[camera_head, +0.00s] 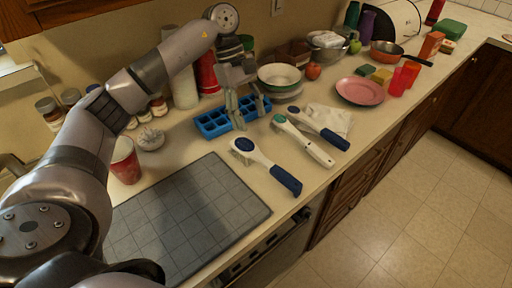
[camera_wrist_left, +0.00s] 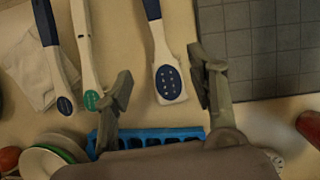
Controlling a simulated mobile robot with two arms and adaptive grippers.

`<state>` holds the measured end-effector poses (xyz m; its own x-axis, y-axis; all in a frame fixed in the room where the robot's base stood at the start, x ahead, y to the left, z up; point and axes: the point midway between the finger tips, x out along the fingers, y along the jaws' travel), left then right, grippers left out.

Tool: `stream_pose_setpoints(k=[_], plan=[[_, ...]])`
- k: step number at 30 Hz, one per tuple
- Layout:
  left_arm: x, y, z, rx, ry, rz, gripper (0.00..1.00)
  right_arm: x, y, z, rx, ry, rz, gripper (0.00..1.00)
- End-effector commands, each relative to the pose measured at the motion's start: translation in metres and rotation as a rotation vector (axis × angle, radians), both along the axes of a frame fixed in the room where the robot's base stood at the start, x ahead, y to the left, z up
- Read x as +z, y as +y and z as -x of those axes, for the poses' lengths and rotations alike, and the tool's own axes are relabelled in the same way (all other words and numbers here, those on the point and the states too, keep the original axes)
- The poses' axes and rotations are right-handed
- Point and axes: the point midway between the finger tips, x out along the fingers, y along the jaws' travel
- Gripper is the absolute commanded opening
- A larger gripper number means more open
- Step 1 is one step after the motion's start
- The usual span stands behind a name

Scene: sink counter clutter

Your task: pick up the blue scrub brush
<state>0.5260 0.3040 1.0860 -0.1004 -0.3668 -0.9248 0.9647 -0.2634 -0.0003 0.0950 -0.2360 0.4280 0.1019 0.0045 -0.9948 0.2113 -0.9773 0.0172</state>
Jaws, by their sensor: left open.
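A white brush with a blue oval top and dark blue handle (camera_head: 265,165) lies on the counter beside the grey mat. In the left wrist view this blue scrub brush (camera_wrist_left: 167,80) shows its dotted blue head between the fingers. A second blue-and-white brush (camera_head: 318,127) lies farther back, and a green-topped brush with a white handle (camera_head: 303,140) lies between them. My left gripper (camera_head: 251,119) is open and empty, pointing down just behind the brush heads, near the blue ice tray (camera_head: 213,124). My right gripper is not in view.
The grey mat (camera_head: 185,217) is bare. A red cup (camera_head: 125,160) and small jars stand left. A white cloth (camera_head: 330,117) lies under the farther brush. Bowls (camera_head: 280,76), a pink plate (camera_head: 360,91) and red cups crowd the right. The counter edge runs close to the handles.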

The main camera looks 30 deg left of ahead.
Motion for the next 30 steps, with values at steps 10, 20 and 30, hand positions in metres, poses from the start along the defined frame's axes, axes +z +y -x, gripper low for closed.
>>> stream_pose_setpoints(k=[10, 20, 30], plan=[[-0.066, -0.028, 0.009, -0.001, 0.005, 0.001, 0.52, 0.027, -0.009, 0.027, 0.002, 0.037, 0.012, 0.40], [-0.092, -0.040, 0.011, 0.000, 0.004, 0.001, 0.52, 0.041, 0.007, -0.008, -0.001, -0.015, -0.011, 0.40], [-0.131, -0.059, 0.014, 0.001, 0.003, 0.001, 0.52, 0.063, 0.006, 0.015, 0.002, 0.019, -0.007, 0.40]])
